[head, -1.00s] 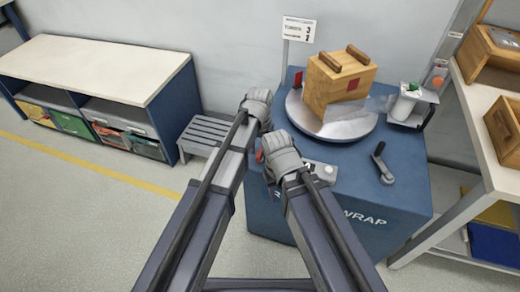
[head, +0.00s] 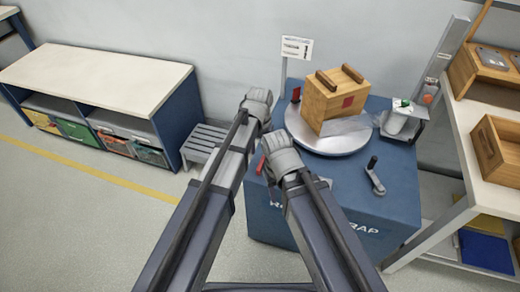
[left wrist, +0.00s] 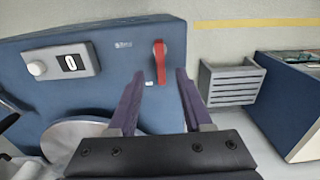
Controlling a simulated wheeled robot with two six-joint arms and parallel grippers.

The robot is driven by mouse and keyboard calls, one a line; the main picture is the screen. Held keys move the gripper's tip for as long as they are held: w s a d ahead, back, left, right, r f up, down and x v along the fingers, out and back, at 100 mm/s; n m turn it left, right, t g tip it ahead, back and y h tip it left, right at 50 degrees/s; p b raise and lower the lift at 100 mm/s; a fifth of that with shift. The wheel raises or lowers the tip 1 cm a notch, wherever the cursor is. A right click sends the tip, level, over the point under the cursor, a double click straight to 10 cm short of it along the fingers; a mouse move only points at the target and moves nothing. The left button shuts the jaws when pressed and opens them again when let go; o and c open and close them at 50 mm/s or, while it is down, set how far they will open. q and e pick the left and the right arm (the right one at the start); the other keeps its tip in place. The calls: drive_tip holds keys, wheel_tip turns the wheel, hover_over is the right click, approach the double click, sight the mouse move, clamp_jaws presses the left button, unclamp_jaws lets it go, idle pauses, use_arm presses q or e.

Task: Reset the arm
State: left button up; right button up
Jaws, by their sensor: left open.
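My left gripper shows as a grey wrist in the head view (head: 258,103).
A wooden box (head: 333,105) stands on a round grey turntable (head: 300,132). A white roll (head: 395,122) and a crank (head: 374,178) are to its right. A low bench (head: 95,75) and slatted stool (head: 203,140) stand left, shelving (head: 497,190) right. Floor at left is clear.

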use_arm(q)
drive_tip(key=s+a+y, duration=0.1)
drive_tip(key=s+a, duration=0.2)
drive_tip(key=s, duration=0.6)
drive_tip(key=s+a, duration=0.3)
drive_tip(key=s, duration=0.6)
wheel_tip(320, 180, up, 13)
drive_tip(key=p, duration=1.3)
drive_tip(key=shift+w+d, duration=0.2)
drive_tip(key=shift+w, duration=0.15)
use_arm(e)
wheel_tip(320, 180, up, 13)
